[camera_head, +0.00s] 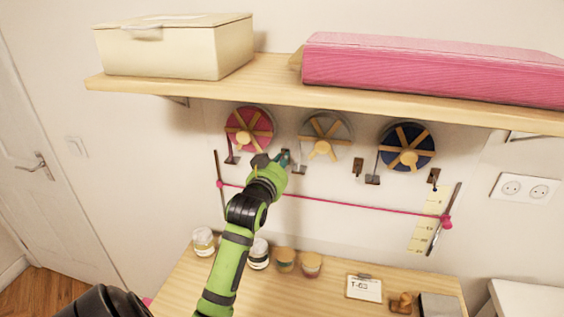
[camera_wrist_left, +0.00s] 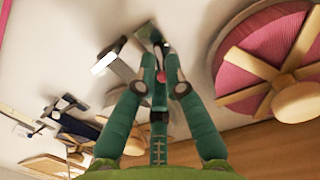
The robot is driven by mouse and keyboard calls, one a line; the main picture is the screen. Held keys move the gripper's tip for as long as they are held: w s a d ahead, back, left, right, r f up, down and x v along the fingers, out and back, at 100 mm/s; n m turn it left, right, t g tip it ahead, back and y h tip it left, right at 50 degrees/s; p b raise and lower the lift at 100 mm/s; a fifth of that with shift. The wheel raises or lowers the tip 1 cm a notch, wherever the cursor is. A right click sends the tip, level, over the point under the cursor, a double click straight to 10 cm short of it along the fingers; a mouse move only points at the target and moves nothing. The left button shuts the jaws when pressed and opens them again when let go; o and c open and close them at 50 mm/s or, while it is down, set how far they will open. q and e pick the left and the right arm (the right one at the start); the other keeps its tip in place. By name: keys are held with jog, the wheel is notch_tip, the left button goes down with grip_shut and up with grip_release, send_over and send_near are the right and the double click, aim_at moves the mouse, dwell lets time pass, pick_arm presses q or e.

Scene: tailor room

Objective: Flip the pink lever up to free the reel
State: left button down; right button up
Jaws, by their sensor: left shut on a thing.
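The pink reel (camera_head: 249,130) with wooden spokes hangs on the wall under the shelf, at the left of three reels. It also shows at the right of the left wrist view (camera_wrist_left: 238,66). My left gripper (camera_head: 282,160) is at the wall just to the lower right of this reel. In the left wrist view its green fingers (camera_wrist_left: 160,70) are closed together around the pink lever (camera_wrist_left: 161,77), of which only a small pink part shows between the fingertips. The lever's dark wall plate (camera_wrist_left: 148,33) is just beyond the tips. My right gripper is out of view.
A grey reel (camera_head: 326,138) and a dark blue reel (camera_head: 407,146) hang to the right. The wooden shelf (camera_head: 270,85) runs close above. A pink cord (camera_head: 350,204) stretches below. Several jars, including a white-lidded one (camera_head: 203,241), stand on the table.

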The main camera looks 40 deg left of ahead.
pick_arm(q)
jog(key=shift+a+r, duration=0.15)
jog(key=shift+r, duration=0.1)
jog(key=c, duration=1.4)
grip_release()
jog(key=shift+o, duration=0.2)
jog(key=shift+f, duration=0.1)
jog(key=f+v, duration=0.1)
jog(key=v, duration=1.1)
jog(key=shift+r, duration=0.45)
